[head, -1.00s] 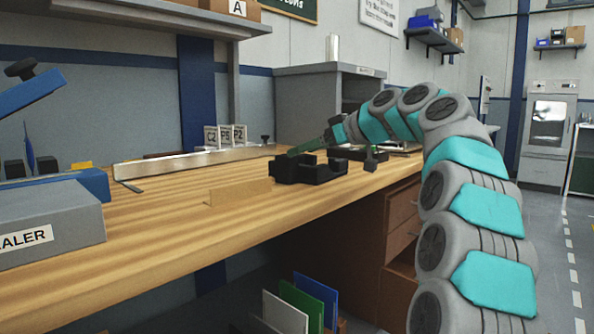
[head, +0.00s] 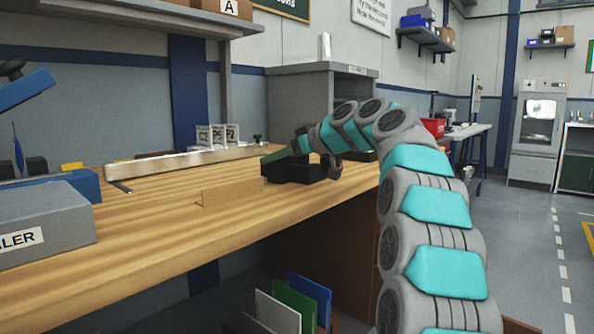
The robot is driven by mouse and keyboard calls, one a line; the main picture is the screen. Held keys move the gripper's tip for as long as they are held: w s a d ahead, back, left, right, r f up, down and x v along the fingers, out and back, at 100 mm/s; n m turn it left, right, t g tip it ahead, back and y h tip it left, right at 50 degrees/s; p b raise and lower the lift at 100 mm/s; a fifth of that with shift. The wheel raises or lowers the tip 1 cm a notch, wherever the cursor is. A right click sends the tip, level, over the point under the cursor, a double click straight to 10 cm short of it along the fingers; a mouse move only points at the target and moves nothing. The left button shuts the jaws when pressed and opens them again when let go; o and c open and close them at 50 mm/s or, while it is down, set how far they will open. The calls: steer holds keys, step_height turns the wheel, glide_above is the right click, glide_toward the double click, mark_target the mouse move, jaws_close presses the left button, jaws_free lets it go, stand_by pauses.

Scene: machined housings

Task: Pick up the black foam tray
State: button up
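The black foam tray (head: 284,172) appears to be the low black block with raised parts on the wooden bench, near its front edge. The end of my arm comes in from the right and reaches over the tray. My gripper (head: 300,157) is at the tray in this view, and its fingers are small, dark and partly merged with the black shape. A dark green piece (head: 275,155) shows at the arm's end, above the tray's left side; I cannot tell what it is. Whether my gripper touches the tray is unclear.
A tan upright strip (head: 229,191) stands left of the tray on the bench (head: 140,235). A long metal bar (head: 185,162) and tags marked C2, P5 and P2 (head: 217,135) are behind. A grey cabinet (head: 300,100) stands at the back. Bench surface in front is clear.

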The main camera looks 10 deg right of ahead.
jaws_close()
stand_by(0.3)
steer(key=shift+r, duration=0.1)
